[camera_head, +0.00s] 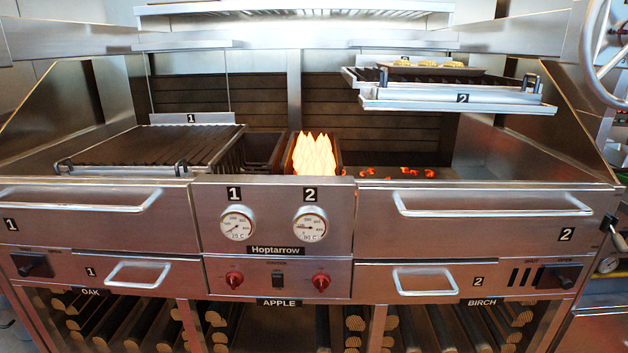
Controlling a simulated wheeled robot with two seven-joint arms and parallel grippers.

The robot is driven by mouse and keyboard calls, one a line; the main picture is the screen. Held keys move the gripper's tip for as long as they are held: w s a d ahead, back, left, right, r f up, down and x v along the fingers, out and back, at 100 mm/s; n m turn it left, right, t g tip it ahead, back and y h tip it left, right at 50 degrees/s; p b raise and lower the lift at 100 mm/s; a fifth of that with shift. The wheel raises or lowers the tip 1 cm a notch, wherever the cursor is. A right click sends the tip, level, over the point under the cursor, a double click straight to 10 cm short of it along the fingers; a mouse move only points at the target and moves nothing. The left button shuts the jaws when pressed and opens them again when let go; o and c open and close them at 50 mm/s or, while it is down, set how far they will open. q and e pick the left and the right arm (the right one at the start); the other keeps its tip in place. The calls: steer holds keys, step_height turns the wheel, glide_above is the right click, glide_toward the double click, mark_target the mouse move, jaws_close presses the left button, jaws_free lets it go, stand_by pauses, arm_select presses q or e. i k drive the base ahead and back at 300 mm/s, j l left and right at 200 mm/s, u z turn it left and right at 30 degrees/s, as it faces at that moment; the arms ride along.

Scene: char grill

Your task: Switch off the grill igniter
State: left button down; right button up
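The char grill's steel front panel (271,262) is in the middle of the head view. A black switch (278,280) sits low on this panel, under a small label too small to read. A red knob (235,280) is on its left and another red knob (321,282) on its right. I cannot tell which of these is the igniter, or how the switch is set. Tall yellow flames (314,155) burn in the central firebox above the panel. Neither of my grippers is in view.
Left grate (150,146) is low; right grate (440,76) is raised with food on it, over glowing coals (400,173). Two dials (237,223) sit above the knobs. Drawer handles (490,207) stick out. Wood logs (130,325) lie below. A handwheel (605,55) is at upper right.

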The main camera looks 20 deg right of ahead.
mark_target(277, 281)
steer(key=l+u, duration=0.1)
steer(key=l, duration=0.65)
steer(key=l+u, duration=0.1)
steer(key=l, duration=0.6)
steer(key=k+l+u, duration=0.1)
steer(key=l, duration=0.65)
steer(key=k+l+u, duration=0.1)
steer(key=l, duration=0.65)
